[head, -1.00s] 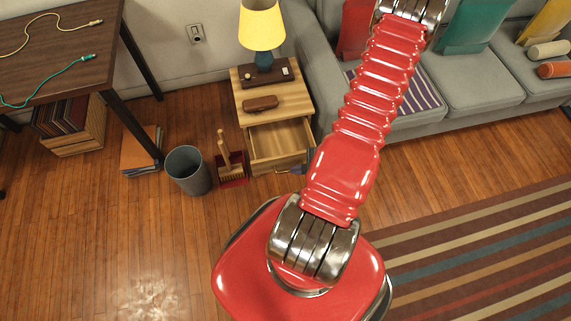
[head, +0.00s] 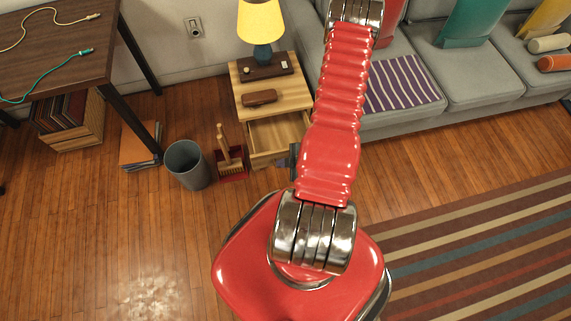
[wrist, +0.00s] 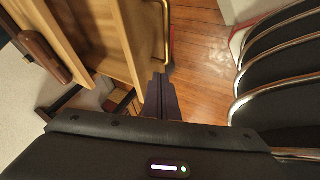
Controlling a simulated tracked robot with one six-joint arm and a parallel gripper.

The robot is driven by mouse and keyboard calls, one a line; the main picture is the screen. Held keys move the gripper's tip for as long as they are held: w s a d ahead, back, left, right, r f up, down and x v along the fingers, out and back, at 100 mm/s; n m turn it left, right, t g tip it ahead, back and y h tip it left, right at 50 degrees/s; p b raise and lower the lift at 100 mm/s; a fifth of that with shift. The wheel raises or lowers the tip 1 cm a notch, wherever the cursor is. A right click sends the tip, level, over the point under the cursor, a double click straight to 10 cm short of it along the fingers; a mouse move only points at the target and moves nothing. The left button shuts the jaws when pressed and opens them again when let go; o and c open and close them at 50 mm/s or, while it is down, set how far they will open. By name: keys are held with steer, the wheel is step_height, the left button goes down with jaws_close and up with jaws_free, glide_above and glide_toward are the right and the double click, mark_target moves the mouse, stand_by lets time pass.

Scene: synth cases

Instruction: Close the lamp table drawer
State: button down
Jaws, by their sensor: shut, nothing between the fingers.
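The lamp table (head: 288,92) is light wood and stands by the wall, left of the sofa. Its drawer (head: 272,134) is pulled out and looks empty inside. In the wrist view, the drawer (wrist: 118,35) runs along the upper left, with a brass bar handle (wrist: 166,38) on its front. My gripper (wrist: 158,82) is shut and empty, its fingertips close to the handle's lower end; I cannot tell whether they touch. In the head view, my gripper (head: 291,158) shows as a small dark shape at the drawer front's right end, partly hidden by my red arm.
A yellow lamp (head: 262,25) and a brown case (head: 260,97) are on the table top. The grey sofa (head: 400,120) is to the right. Wooden floor in front is clear.

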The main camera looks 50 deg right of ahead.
mark_target(274, 156)
steer(key=shift+w+d+r, duration=0.1)
steer(key=shift+w+d, duration=0.4)
steer(key=shift+w, duration=0.2)
steer(key=shift+w+d, duration=0.5)
steer(key=shift+w, duration=0.2)
